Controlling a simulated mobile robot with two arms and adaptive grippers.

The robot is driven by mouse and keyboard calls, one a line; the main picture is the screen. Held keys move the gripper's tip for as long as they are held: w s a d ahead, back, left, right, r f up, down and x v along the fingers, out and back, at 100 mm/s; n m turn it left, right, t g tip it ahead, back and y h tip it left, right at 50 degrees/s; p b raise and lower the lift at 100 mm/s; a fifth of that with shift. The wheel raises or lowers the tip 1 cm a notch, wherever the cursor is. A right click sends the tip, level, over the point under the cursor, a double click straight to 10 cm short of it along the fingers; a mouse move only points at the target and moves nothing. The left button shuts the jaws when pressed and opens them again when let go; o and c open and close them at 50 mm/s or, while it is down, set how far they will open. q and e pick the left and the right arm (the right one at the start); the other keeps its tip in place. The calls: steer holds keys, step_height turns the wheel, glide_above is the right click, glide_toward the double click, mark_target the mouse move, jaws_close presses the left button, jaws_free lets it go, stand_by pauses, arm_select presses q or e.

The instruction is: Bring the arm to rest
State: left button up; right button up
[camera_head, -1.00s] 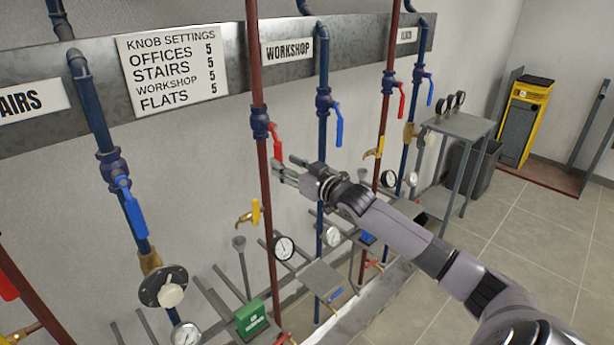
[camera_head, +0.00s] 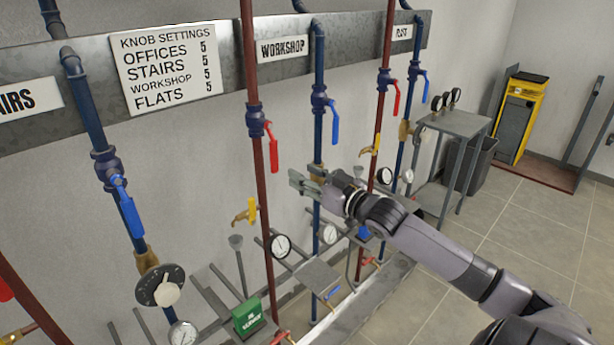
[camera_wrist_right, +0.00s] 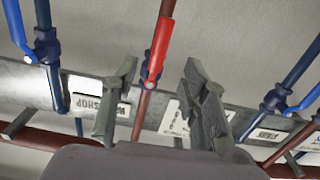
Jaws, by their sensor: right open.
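My right arm comes in from the lower right in the head view. Its gripper (camera_head: 302,183) is open and empty, in front of the blue pipe (camera_head: 317,145) under the WORKSHOP sign. It is right of and below the red valve handle (camera_head: 273,147) on the red pipe. In the right wrist view the two fingers (camera_wrist_right: 160,105) stand apart, with a red handle (camera_wrist_right: 160,45) seen between and beyond them. I see no contact with any handle, though the depth is hard to judge. My left gripper is not in view.
A knob settings sign (camera_head: 168,68) hangs on the metal rail. Blue handles (camera_head: 335,122), yellow taps (camera_head: 246,212), gauges (camera_head: 280,245) and a green box (camera_head: 248,316) line the pipes. A grey stand (camera_head: 455,125) is at right. The tiled floor (camera_head: 530,235) is open.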

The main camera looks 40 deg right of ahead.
stand_by(0.3)
